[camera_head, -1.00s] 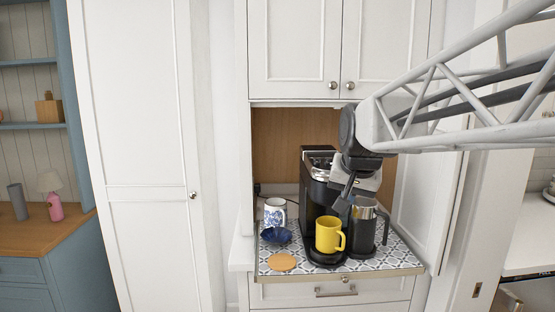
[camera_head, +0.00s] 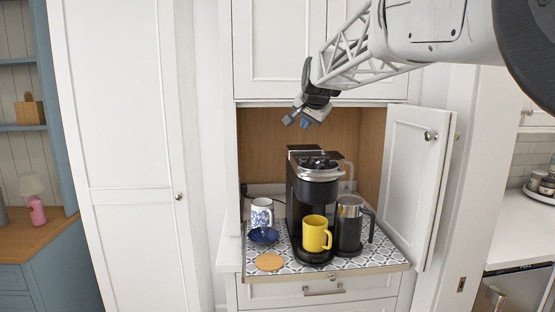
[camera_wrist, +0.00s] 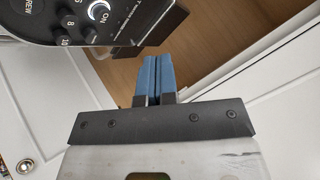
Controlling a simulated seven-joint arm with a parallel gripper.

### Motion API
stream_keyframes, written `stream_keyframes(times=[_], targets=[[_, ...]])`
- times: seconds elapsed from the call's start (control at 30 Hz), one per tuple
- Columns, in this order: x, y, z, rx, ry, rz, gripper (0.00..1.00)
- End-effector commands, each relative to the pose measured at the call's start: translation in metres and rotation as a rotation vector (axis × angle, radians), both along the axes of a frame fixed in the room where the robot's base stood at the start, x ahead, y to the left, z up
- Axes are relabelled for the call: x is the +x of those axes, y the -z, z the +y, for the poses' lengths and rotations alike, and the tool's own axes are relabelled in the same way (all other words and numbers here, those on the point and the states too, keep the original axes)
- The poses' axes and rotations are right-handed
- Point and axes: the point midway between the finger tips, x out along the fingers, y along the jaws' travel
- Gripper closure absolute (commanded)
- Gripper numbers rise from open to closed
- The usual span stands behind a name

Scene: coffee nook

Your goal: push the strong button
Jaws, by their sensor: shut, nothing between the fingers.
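The black coffee maker (camera_head: 299,207) stands on the patterned pull-out shelf, with a silver band around its top. I cannot make out which button is the strong button. My gripper (camera_head: 304,124) is above the coffee maker, in front of the upper cabinet's lower edge. In the wrist view, its blue fingertips (camera_wrist: 151,62) are shut together and empty, beside the panel and apart from it.
A yellow mug (camera_head: 316,236) stands on the coffee maker's base. A dark jug (camera_head: 348,228) is close on its right. A patterned mug (camera_head: 261,214), a blue bowl (camera_head: 264,235) and a round wooden coaster (camera_head: 269,262) are on the left. An open cabinet door (camera_head: 412,180) stands at the right.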

Motion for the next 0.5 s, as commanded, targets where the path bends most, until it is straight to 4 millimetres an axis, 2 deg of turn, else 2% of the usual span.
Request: stream_keyframes(times=[0.1, 0.2, 0.5], targets=[[0.016, -0.005, 0.000, 0.016, 0.014, -0.015, 1.00], [0.023, -0.008, 0.000, 0.023, 0.020, -0.023, 1.00], [0.026, -0.009, 0.000, 0.028, 0.023, -0.026, 1.00]])
